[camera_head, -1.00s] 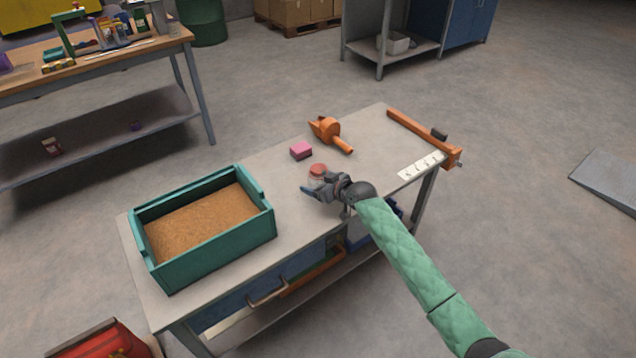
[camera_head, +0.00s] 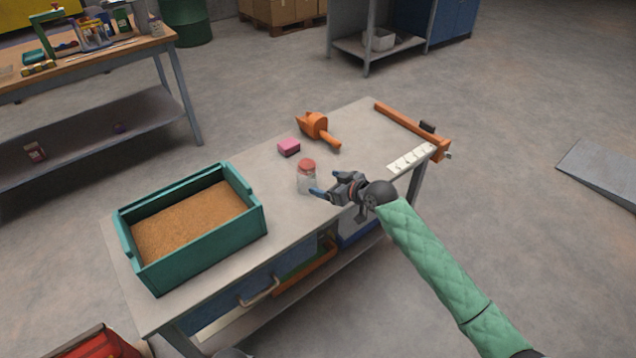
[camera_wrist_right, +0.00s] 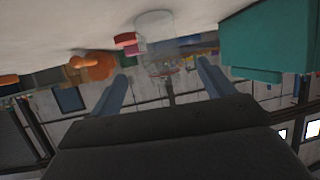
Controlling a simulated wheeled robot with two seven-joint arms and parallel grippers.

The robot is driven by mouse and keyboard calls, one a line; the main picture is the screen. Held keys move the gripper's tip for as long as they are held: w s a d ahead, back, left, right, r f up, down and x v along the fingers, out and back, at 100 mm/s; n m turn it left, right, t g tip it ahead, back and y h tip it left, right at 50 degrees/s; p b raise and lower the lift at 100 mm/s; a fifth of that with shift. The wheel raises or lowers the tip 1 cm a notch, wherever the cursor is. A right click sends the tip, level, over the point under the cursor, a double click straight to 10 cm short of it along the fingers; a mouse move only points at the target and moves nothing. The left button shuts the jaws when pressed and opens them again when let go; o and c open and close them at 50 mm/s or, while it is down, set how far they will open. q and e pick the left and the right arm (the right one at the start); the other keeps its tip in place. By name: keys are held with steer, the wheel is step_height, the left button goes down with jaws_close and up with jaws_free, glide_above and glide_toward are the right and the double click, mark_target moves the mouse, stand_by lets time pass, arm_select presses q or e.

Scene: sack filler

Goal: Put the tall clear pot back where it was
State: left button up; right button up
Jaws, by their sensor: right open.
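My left gripper is not in view.
A teal crate of brown grain (camera_head: 258,222) stands left on the workbench (camera_head: 290,232). A pink block (camera_head: 289,147) and an orange scoop (camera_head: 316,127) lie behind the pot. An orange bar tool (camera_head: 410,130) and a white strip (camera_head: 411,158) lie at the right end.

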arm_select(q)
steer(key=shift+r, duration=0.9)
arm_select(e)
steer(key=shift+v, duration=1.05)
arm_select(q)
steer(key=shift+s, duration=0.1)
arm_select(e)
steer(key=f+h, duration=0.1)
steer(key=s+d+f+g+h, duration=0.1)
steer(key=shift+s+d+f+m, duration=0.15)
steer(key=shift+d+f+m, duration=0.05)
steer(key=shift+f+m, duration=0.1)
steer(key=s+d+f+m+g+h, duration=0.25)
steer(key=s+d+h, duration=0.4)
steer(key=s, duration=0.35)
steer(key=s+f+m+g, duration=0.1)
steer(key=s+f, duration=0.5)
steer(key=s, duration=0.5)
steer(key=s+f+m+g, duration=0.1)
steer(key=s+f+g, duration=0.1)
steer(key=s+f, duration=0.4)
steer(key=s+f+m+g, duration=0.1)
steer(key=s+f, duration=0.5)
steer(key=s, duration=1)
steer(key=shift+f+m+g, duration=0.35)
steer(key=shift+f, duration=0.05)
